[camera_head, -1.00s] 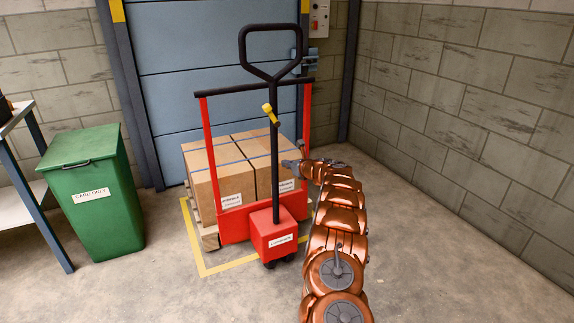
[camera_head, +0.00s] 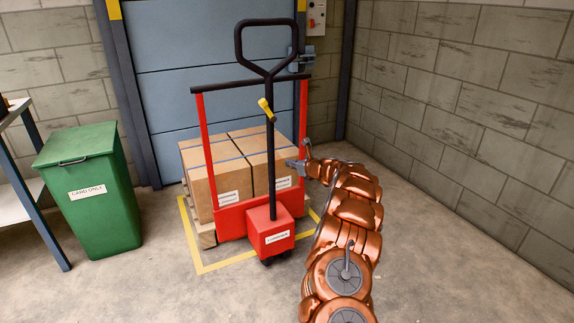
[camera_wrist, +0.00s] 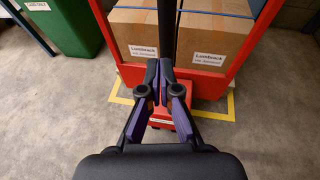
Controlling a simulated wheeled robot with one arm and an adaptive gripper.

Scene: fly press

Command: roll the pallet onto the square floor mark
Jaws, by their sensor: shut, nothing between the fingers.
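The wooden pallet (camera_head: 207,237) sits low under strapped cartons (camera_head: 222,177) on a red pallet truck (camera_head: 232,220). It stands inside the yellow square floor mark (camera_head: 232,263), whose lines show at left, front and right; the back of the mark is hidden. The truck's black handle (camera_head: 270,150) stands upright with a yellow grip lever.
A green card bin (camera_head: 92,195) stands left, beside a workbench (camera_head: 30,185). A blue shutter door (camera_head: 210,70) is close behind the load. A block wall (camera_head: 470,110) runs along the right. A control box (camera_head: 317,18) hangs at the back. The front floor is clear.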

